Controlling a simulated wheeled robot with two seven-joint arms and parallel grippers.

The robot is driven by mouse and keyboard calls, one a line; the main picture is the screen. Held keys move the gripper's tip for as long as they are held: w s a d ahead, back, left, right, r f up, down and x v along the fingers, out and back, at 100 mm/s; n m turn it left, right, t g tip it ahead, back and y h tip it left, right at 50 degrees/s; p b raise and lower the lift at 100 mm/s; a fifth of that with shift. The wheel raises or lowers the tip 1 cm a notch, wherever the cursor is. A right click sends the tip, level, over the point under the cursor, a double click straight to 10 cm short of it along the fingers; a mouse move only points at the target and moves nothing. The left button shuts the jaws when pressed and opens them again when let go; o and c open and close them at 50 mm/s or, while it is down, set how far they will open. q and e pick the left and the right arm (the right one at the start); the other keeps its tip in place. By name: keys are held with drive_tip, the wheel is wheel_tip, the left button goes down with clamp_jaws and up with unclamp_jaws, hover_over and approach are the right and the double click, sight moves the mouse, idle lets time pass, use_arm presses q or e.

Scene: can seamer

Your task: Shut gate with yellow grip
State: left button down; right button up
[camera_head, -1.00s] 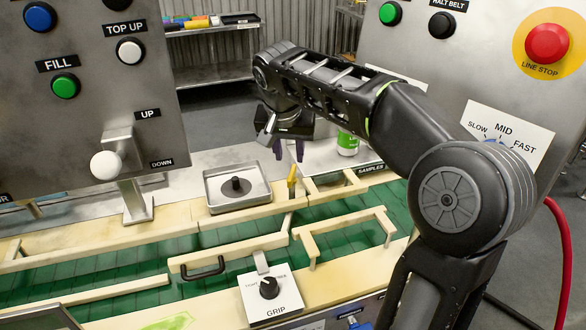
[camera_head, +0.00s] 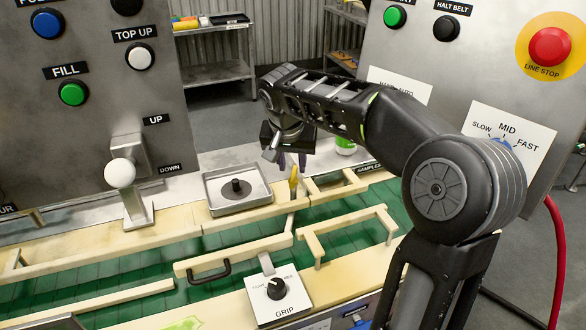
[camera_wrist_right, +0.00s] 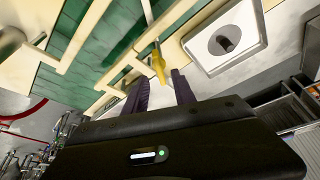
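The yellow grip (camera_head: 293,182) stands upright at the conveyor's far rail, just right of a square metal tray. It tops a short post where cream rails meet; which rail is the gate's bar I cannot tell for sure. My right gripper (camera_head: 292,162) is just above and behind the grip in the head view, purple fingers pointing down. In the right wrist view the yellow grip (camera_wrist_right: 158,62) shows just beyond the gap between the spread fingertips (camera_wrist_right: 160,82). The fingers are open and empty; contact with the grip is not visible. My left gripper is not in view.
The metal tray (camera_head: 212,203) with a dark knob lies close left of the grip. A green-and-white container (camera_head: 346,145) stands behind, partly hidden by my arm. A white-knobbed lever (camera_head: 120,173) is at left. Cream rails (camera_head: 350,217) stand over the green belt (camera_head: 360,240).

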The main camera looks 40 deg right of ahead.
sight(293, 173)
drive_tip(key=shift+x, duration=1.9)
clamp_jaws()
